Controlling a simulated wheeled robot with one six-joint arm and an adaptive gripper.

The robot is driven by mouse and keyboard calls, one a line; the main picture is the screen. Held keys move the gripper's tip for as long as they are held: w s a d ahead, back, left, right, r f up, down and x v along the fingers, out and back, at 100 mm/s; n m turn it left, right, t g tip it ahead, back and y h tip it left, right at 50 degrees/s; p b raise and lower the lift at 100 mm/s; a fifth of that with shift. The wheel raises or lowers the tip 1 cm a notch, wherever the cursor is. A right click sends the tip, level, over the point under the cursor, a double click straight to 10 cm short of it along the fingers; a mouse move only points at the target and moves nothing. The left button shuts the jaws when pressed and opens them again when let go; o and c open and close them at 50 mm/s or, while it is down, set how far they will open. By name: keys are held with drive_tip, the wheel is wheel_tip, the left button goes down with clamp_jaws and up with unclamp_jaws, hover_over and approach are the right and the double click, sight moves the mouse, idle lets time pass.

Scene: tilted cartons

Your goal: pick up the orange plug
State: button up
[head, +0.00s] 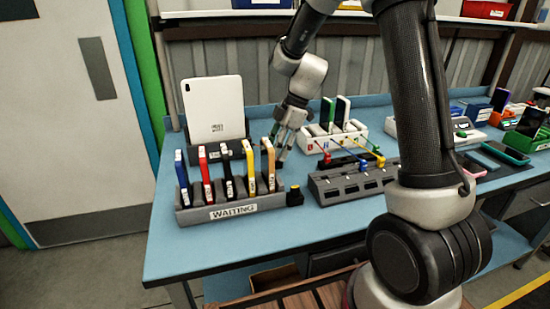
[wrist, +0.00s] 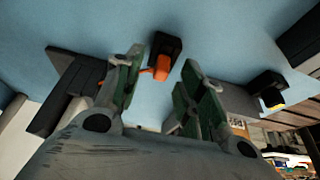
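The orange plug (wrist: 161,67) shows in the wrist view against a small black block (wrist: 165,46) on the blue table. A short orange piece runs from it toward the left finger. My gripper (wrist: 166,68) is open, with its green-padded fingers on either side of the plug. I see no clear grip on it. In the head view my gripper (head: 284,138) is low over the table, behind the rack marked WAITING. I cannot make out the orange plug there.
The WAITING rack (head: 232,210) holds several upright phones. A black block with a yellow part (head: 294,197) stands at its right end. A white tablet (head: 213,108) stands left of my gripper. A grey charging dock (head: 352,186) and a white dock (head: 335,137) stand to the right.

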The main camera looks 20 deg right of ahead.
drive_tip(key=shift+f, duration=0.15)
clamp_jaws()
wheel_tip(320, 180, up, 10)
idle(0.7)
drive_tip(key=shift+r, duration=0.8)
idle(0.4)
drive_tip(key=shift+r, duration=1.4)
